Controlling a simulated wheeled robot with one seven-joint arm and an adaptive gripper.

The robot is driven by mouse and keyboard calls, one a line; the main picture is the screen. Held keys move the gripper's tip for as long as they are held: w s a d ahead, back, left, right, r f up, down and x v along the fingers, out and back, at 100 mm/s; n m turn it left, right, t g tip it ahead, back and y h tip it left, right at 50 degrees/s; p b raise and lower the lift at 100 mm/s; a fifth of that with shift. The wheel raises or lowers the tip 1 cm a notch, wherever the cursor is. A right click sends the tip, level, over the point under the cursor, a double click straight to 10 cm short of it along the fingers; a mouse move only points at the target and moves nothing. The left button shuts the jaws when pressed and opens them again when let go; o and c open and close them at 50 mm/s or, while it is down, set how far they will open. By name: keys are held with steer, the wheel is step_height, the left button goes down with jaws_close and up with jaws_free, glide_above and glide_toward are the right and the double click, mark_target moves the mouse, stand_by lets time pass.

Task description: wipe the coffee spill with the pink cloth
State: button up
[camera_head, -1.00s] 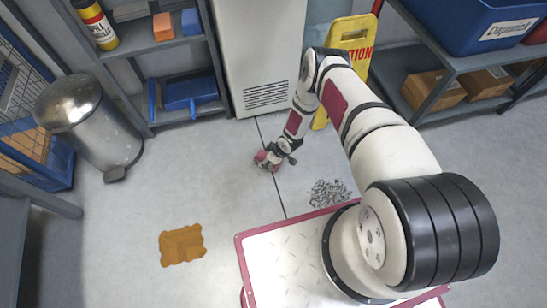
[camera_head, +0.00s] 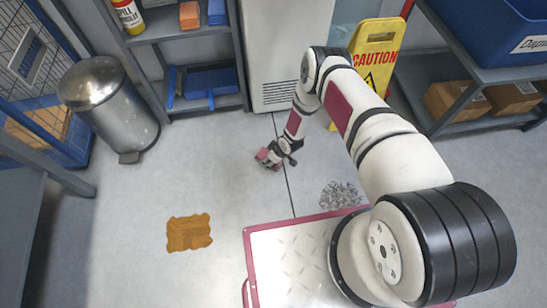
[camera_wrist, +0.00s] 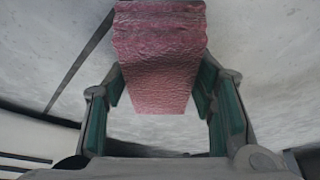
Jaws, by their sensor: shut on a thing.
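The pink cloth (camera_wrist: 158,60) is between the fingers of my gripper (camera_wrist: 160,95), which is shut on it. In the head view the cloth (camera_head: 263,156) shows as a small pink patch at the end of my gripper (camera_head: 270,158), low over the floor. I cannot tell whether it touches the floor. The coffee spill (camera_head: 189,232) is a brown patch on the floor, lower left of my gripper and apart from it.
A dark grey scribble-like patch (camera_head: 340,195) lies on the floor right of my gripper. A metal bin (camera_head: 110,105), a shelf with a blue dustpan (camera_head: 210,83) and a yellow caution sign (camera_head: 372,60) stand behind. The floor between gripper and spill is clear.

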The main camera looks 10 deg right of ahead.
steer(key=shift+a+f+b, duration=0.15)
steer(key=shift+a+b, duration=0.35)
steer(key=shift+a, duration=1.25)
steer(key=shift+r+p, duration=2.25)
steer(key=shift+r, duration=0.75)
steer(key=shift+r+p, duration=1.15)
steer(key=shift+r, duration=0.4)
